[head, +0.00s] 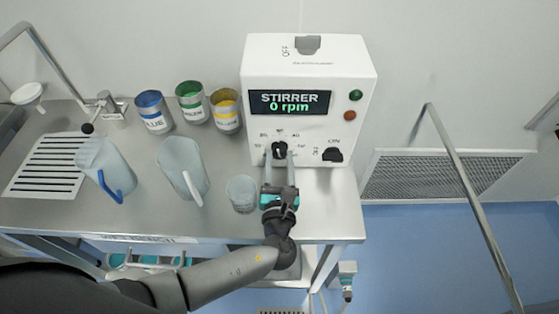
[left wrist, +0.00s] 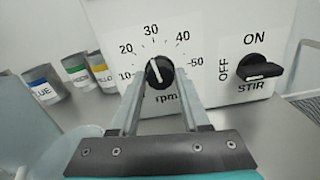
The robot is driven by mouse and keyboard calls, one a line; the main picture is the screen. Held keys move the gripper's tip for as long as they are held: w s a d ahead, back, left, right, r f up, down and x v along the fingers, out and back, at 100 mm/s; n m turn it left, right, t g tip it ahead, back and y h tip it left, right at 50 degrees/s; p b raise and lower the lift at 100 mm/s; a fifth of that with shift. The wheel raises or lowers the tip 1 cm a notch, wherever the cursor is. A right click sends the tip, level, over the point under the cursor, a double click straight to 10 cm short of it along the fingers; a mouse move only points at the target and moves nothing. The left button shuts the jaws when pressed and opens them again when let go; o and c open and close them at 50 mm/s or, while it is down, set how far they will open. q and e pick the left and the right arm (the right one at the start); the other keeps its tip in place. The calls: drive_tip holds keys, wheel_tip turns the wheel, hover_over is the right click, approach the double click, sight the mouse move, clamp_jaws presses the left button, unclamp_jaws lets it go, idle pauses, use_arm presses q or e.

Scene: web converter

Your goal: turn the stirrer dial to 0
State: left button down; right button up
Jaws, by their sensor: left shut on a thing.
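The stirrer dial (head: 279,149) is a small black knob with a white pointer line on the front of the white stirrer box (head: 350,95). In the left wrist view the dial (left wrist: 160,71) has a scale around it, and its pointer line leans up and slightly left, near the 30 side. My right gripper is not in view.
A black STIR switch (head: 332,154) marked ON and OFF sits right of the dial. A clear beaker (head: 242,194) stands close left of my gripper. Two jugs (head: 184,170) and blue, green and yellow labelled cups (head: 226,111) stand further left. The bench ends just right of the box.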

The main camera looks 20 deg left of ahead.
use_arm(q)
drive_tip(key=n+b, duration=0.3)
drive_tip(key=n, duration=0.3)
drive_tip(key=shift+f+b, duration=0.15)
drive_tip(key=shift+b, duration=0.25)
drive_tip(key=n+b, duration=0.4)
drive_tip(key=n, duration=0.2)
drive_tip(key=shift+n+b, duration=0.35)
drive_tip(key=shift+n, duration=0.05)
drive_tip(key=n+b, duration=0.5)
drive_tip(key=n, duration=0.1)
drive_tip(key=shift+a, duration=0.1)
drive_tip(key=n+b, duration=0.4)
drive_tip(key=n, duration=0.2)
drive_tip(key=shift+n+b, duration=0.3)
drive_tip(key=shift+b, duration=0.1)
drive_tip(key=c, duration=0.8)
unclamp_jaws()
drive_tip(key=o, duration=0.4)
